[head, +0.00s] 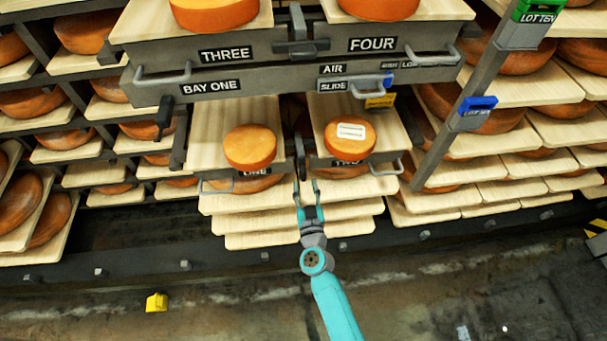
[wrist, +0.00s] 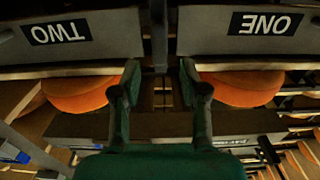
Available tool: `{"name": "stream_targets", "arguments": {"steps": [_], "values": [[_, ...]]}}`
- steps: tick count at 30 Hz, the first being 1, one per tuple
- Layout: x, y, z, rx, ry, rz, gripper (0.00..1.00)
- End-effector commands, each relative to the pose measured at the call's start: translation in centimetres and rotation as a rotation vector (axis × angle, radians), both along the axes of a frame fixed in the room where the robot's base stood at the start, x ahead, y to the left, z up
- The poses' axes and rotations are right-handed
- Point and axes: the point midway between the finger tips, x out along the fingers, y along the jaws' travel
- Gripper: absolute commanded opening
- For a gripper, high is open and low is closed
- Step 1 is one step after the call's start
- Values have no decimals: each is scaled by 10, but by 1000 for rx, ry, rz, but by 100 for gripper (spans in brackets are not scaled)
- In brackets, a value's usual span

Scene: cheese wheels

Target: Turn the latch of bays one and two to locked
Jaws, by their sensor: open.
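The trays of bay one (head: 229,185) and bay two (head: 347,163) each carry an orange cheese wheel. Between their front panels, labelled ONE and TWO, a dark latch (head: 300,155) stands upright, partly in shadow. In the wrist view, the panels appear upside down, with the dark upright latch (wrist: 159,35) in the gap between them. My gripper (head: 307,190) is open and empty just in front of and below this latch. Its two fingertips in the wrist view (wrist: 159,80) lie either side of the latch's line. I cannot tell whether they touch anything.
Above, the panels THREE (head: 226,54) and FOUR (head: 373,44) have their own dark latch (head: 300,47) between them. A blue-tabbed slide (head: 387,81) sits at the right. Pull handles (head: 162,77) stick out from the fronts. The floor before the rack is mostly clear, with a small yellow block (head: 157,302).

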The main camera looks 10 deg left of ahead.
Motion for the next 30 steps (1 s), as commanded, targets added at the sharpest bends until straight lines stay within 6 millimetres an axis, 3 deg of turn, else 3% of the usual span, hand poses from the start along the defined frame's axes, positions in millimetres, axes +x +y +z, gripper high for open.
{"name": "stream_targets", "arguments": {"steps": [3, 9, 22, 23, 27, 30], "values": [[19, 5, 0, 0, 0, 0, 44], [39, 11, 0, 0, 1, -1, 44], [47, 13, 0, 0, 1, 0, 44], [47, 13, 0, 0, 1, 0, 39], [47, 13, 0, 0, 1, 0, 4], [47, 13, 0, 0, 1, 0, 0]]}}
